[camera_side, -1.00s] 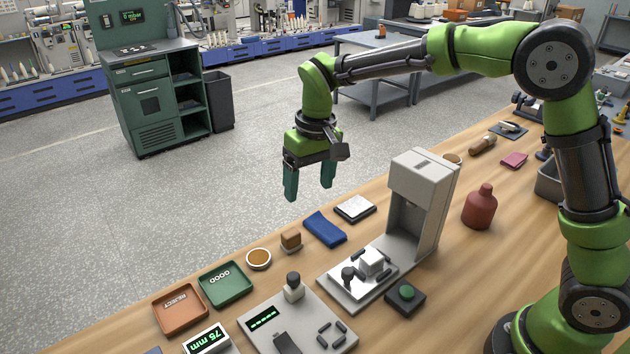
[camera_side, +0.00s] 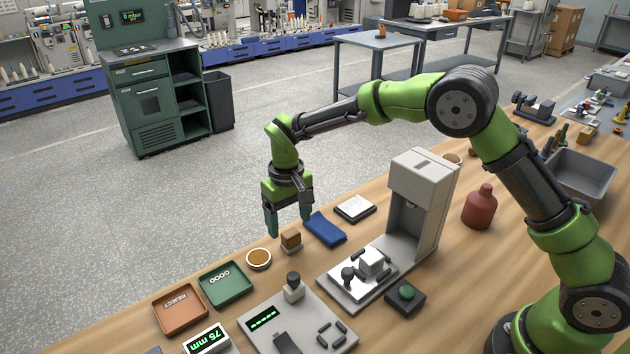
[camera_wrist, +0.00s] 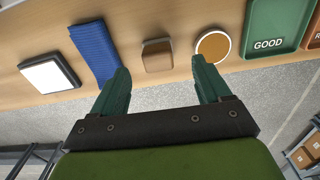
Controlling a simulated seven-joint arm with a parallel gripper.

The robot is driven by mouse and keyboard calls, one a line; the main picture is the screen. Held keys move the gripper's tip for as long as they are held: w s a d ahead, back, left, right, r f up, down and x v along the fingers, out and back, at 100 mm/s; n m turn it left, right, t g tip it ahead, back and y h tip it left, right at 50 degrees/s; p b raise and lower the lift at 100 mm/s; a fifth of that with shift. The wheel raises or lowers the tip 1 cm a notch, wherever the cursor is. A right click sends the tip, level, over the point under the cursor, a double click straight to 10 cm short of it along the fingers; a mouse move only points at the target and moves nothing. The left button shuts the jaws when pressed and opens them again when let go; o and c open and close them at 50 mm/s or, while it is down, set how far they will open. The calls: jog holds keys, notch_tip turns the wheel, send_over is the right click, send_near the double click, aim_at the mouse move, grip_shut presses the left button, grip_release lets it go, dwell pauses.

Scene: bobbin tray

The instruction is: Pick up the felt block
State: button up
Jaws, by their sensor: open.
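The felt block appears to be the small brown block (camera_side: 291,240), which sits on the wooden bench near its far edge. It also shows in the wrist view (camera_wrist: 157,56), ahead of and between the two fingertips. My gripper (camera_side: 289,222) points down above the bench edge, its green fingers apart with nothing between them. In the wrist view my gripper (camera_wrist: 162,70) is open and apart from the block. No part of the block is hidden by the fingers.
A round brown-filled dish (camera_side: 259,259) lies left of the block and a folded blue cloth (camera_side: 325,229) right of it. Beyond are a green GOOD tray (camera_side: 225,284), an orange REJECT tray (camera_side: 180,307), a white pad (camera_side: 355,208) and a tall grey device (camera_side: 417,210).

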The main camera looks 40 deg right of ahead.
aim_at(292, 234)
jog(key=shift+s+d+f, duration=0.1)
jog(key=shift+f, duration=1.35)
jog(key=shift+s+d+f, duration=0.1)
jog(key=shift+f, duration=1.35)
jog(key=shift+w, duration=0.1)
jog(key=c, duration=1.1)
